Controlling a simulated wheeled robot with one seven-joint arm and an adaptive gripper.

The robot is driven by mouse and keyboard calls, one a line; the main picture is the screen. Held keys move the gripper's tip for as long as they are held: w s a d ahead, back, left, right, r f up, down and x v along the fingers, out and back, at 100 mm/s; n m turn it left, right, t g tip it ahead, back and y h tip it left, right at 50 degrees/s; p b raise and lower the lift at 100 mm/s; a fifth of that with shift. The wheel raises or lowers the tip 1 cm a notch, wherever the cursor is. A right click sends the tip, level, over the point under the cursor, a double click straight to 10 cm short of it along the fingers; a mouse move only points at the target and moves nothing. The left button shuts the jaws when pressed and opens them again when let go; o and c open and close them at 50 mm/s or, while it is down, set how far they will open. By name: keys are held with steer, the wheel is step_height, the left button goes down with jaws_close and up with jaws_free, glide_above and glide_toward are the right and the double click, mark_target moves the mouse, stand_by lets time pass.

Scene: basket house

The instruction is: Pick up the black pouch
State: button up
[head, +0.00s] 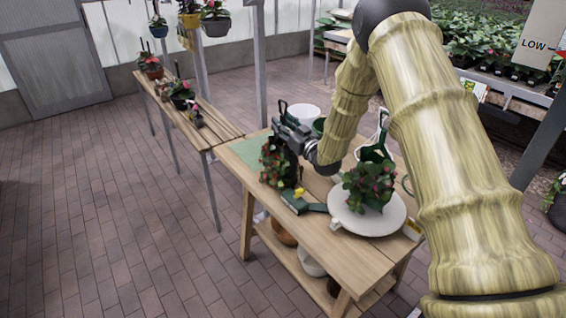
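I cannot make out a black pouch for certain. My gripper (283,128) is over the back left part of the wooden workbench (345,264), beside and partly above a potted plant with red flowers (274,168). Dark shapes around its fingers blend together, so whether it is open, shut or holding something is unclear. A dark green, box-like item (296,203) lies on the bench in front of that plant, with a small yellow thing (299,191) at it. My arm hides part of the bench's back and right side.
A second flowering plant (369,186) stands on a round white plate (367,219). White (305,113) and green pots stand at the back, and a green watering can (376,152) is behind the second plant. A narrow bench with pots (205,132) is at left. The brick floor at front left is clear.

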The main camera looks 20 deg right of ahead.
steer(key=shift+w, duration=0.15)
jaws_close()
steer(key=shift+w+r, duration=0.1)
stand_by(0.3)
steer(key=shift+r, duration=0.15)
